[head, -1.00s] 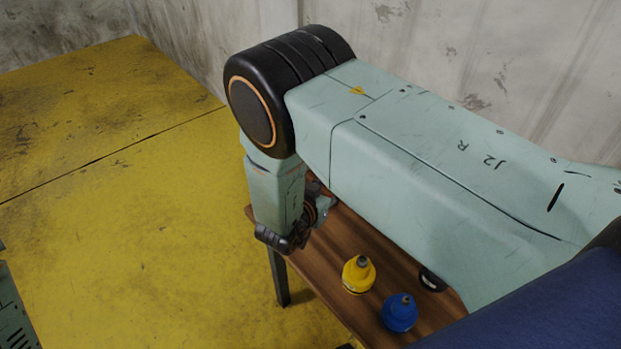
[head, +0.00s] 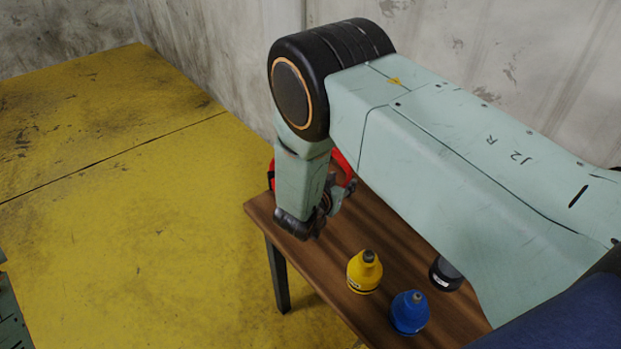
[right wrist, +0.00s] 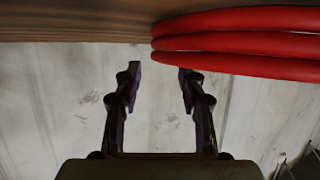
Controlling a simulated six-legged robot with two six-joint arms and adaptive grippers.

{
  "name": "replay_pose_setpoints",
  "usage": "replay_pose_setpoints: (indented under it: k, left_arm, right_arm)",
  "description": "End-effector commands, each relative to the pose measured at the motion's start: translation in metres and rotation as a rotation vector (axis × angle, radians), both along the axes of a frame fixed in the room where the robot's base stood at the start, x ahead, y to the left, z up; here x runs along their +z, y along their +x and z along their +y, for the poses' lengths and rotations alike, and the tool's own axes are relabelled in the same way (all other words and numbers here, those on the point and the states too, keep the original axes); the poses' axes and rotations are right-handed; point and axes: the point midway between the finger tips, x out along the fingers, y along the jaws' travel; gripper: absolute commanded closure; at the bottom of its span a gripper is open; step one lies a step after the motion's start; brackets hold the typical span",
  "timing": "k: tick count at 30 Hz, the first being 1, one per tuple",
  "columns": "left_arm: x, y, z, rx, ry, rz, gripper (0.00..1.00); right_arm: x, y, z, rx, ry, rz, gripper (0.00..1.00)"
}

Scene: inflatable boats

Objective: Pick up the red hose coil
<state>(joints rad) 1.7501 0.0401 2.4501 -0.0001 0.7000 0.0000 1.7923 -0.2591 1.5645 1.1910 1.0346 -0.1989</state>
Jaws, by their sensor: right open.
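The red hose coil (head: 341,166) shows in the head view only as small red parts at the table's far end, mostly hidden behind my right arm. In the right wrist view the coil (right wrist: 245,42) shows several stacked red loops at the upper right. My right gripper (head: 338,192) is partly hidden by its own wrist in the head view. In the right wrist view the gripper (right wrist: 159,73) is open, with nothing held between its fingers. The coil's left end lies just beyond the fingertips, and the right fingertip overlaps its lower edge in the picture. I cannot tell whether they touch.
The wooden table (head: 310,262) carries a yellow bottle (head: 364,272), a blue bottle (head: 410,312) and a dark round item (head: 446,273) partly behind my arm. A pale, stained wall (head: 480,40) stands behind. The yellow floor (head: 120,210) at left is clear.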

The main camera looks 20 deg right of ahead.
Motion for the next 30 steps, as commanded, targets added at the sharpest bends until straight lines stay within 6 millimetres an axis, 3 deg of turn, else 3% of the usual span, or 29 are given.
replay_pose_setpoints:
  k: [6,16,30]
  left_arm:
    - [-0.018,0.0,0.0,0.0,0.0,0.0,1.0]
    - [-0.018,0.0,0.0,0.0,0.0,0.0,1.0]
    - [-0.018,0.0,0.0,0.0,0.0,0.0,1.0]
  right_arm:
    - [-0.009,0.012,-0.014,-0.002,0.0,-0.002,0.6]
    - [-0.008,0.014,-0.016,0.0,0.0,-0.001,0.6]
    - [-0.009,0.014,-0.015,0.0,0.0,-0.001,0.99]
